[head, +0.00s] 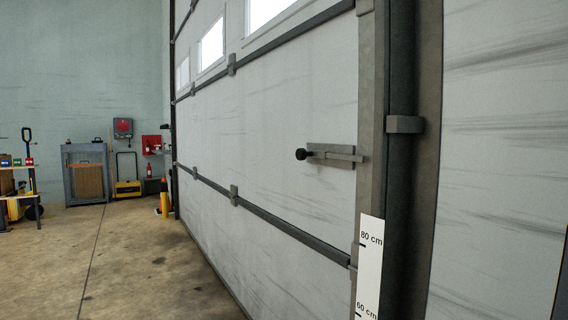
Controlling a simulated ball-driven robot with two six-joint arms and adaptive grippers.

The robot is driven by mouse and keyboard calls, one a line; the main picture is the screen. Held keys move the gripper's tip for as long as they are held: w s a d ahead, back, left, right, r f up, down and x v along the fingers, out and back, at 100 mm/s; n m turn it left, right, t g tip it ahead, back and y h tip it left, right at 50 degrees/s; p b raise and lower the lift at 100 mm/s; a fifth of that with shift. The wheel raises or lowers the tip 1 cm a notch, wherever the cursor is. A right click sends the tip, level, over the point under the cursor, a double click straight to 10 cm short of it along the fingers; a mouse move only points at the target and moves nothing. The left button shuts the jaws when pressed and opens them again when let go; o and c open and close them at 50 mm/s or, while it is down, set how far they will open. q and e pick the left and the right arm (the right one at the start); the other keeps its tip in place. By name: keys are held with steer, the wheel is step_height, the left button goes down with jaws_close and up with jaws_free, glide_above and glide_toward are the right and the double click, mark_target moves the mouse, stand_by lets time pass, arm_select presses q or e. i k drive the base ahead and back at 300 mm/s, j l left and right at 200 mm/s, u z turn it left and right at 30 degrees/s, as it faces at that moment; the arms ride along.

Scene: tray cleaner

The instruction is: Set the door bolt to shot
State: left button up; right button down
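The door bolt (334,153) is a grey horizontal bar on a plate, fixed to the big white sectional door (275,120) near its right edge. A dark round knob (301,154) stands out at the bolt's left end. The plate's right end reaches close to the grey door post (370,120). I cannot tell whether the bolt's tip enters the post. Neither of my grippers is in the head view.
Far left are a table (20,166), a grey cabinet (85,174), a yellow cart (127,188) and a yellow post (164,197). The concrete floor (120,260) before the door is clear.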

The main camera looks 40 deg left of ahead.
mark_target(301, 154)
steer(key=u, duration=0.9)
steer(key=i+j+u, duration=0.15)
steer(key=i+j, duration=0.2)
steer(key=j, duration=0.25)
steer(key=i+j+u, duration=0.15)
steer(key=i+j, duration=0.2)
steer(key=j, duration=0.2)
steer(key=i+j+u, duration=0.2)
steer(key=i+j, duration=0.2)
steer(key=j, duration=0.1)
